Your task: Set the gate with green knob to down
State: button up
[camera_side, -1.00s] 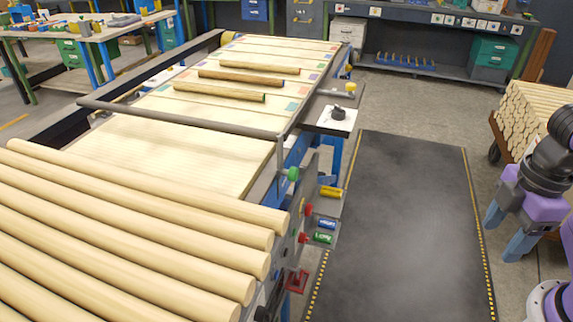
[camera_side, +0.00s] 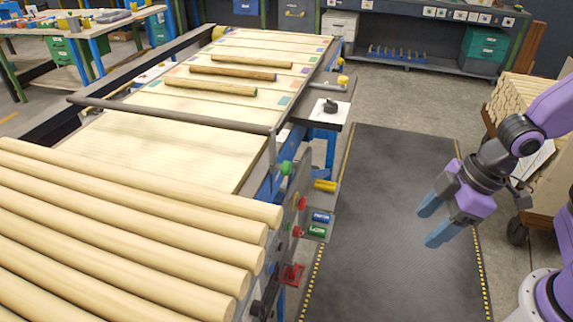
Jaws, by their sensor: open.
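The green knob (camera_side: 286,167) sits at the right side of the line, near the lower end of a thin upright. A long grey bar (camera_side: 170,114), which looks like the gate, crosses the pale wooden bed and meets that upright. The bar appears to be above the bed surface; its exact height is hard to tell. My gripper (camera_side: 428,228) is open and empty over the dark mat, well to the right of the green knob and apart from it. Its two blue fingers point down and left.
Red knobs (camera_side: 302,202), a yellow handle (camera_side: 325,186) and a red lever (camera_side: 292,274) crowd the side panel below the green knob. Thick logs (camera_side: 130,220) lie at the front left. Thinner rods (camera_side: 210,88) lie farther back. The dark mat (camera_side: 380,200) is clear.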

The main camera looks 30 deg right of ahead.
jog(key=w+a+f+m+t+y, duration=0.1)
jog(key=w+a+f+t+y, duration=0.15)
jog(key=w, duration=0.35)
jog(key=w+a+f+m+t+y, duration=0.1)
jog(key=w+a+t+y, duration=0.15)
jog(key=w, duration=0.25)
jog(key=m+t+y, duration=0.3)
jog(key=t+y, duration=0.2)
send_near(291, 168)
jog(key=x, duration=1.1)
jog(key=shift+s, duration=0.1)
grip_shut()
